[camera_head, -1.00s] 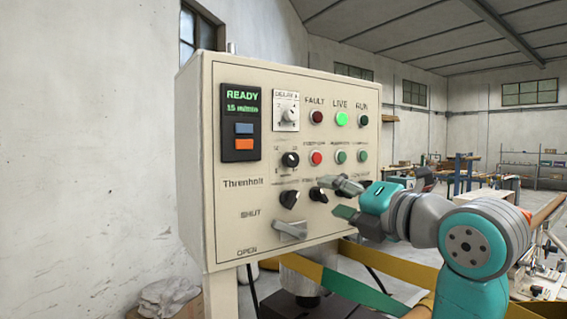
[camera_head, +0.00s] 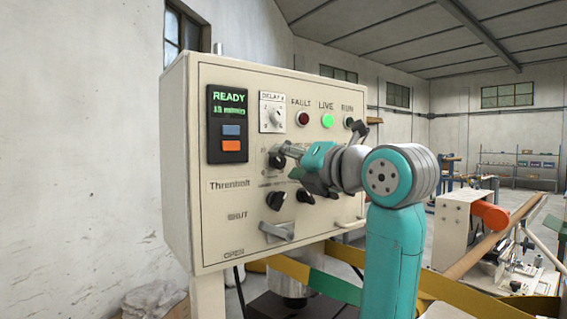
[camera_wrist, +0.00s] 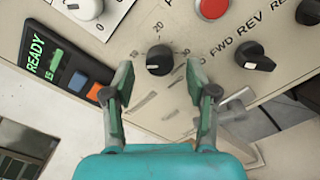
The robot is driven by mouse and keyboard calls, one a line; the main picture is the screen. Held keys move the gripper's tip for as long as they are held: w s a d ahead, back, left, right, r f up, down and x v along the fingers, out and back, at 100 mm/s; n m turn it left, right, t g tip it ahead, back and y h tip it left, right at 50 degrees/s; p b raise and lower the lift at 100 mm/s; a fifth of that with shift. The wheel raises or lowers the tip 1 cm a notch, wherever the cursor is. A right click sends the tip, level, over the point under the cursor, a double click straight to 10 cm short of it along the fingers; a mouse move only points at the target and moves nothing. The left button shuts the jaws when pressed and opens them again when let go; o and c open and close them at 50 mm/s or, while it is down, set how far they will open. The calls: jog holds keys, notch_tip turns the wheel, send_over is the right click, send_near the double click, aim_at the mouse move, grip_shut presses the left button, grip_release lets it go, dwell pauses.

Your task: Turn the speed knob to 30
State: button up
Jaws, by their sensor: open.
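A black round knob (camera_wrist: 160,60) with a printed number scale around it, which I take for the speed knob, is on the panel. In the wrist view its white pointer mark points left. In the head view the knob (camera_head: 276,159) is partly hidden behind my gripper (camera_head: 296,165), which faces the panel.
The cream control panel (camera_head: 185,190) carries a delay dial (camera_head: 272,115), a red fault lamp (camera_head: 303,118), a lit green live lamp (camera_head: 327,121), two black selectors below and a grey lever (camera_head: 278,231). A display (camera_head: 228,122) reads READY.

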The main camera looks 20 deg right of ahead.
jog(key=shift+x, duration=0.95)
grip_shut()
